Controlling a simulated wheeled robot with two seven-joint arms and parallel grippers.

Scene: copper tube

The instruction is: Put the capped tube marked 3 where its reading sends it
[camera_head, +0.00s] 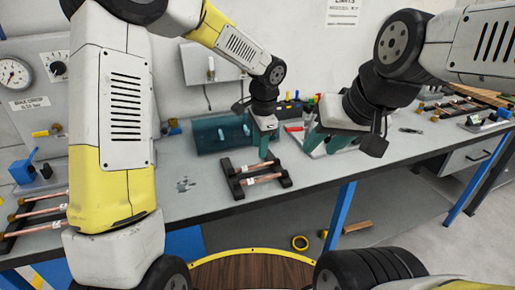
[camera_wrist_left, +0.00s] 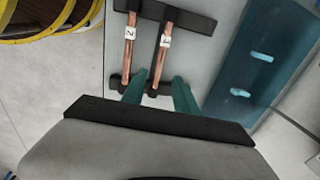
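A copper tube whose white label seems to read 3 (camera_wrist_left: 166,41) lies across a black rack (camera_head: 237,192) on the bench. In the head view this tube (camera_head: 254,166) is the farther of two. A tube marked 2 (camera_wrist_left: 129,32) lies parallel beside it; it also shows in the head view (camera_head: 264,179). My left gripper (camera_wrist_left: 160,90) is open, its teal fingers on either side of the marked-3 tube's near end. It shows above the rack in the head view (camera_head: 265,150). Caps cannot be made out. My right gripper (camera_head: 325,140) is open and empty above the bench.
A teal box (camera_head: 210,136) stands behind the rack. A gauge panel (camera_head: 35,90), a blue device (camera_head: 24,170) and another rack with several copper tubes (camera_head: 38,212) are at left. A clamp-like tool (camera_head: 488,119) lies far right.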

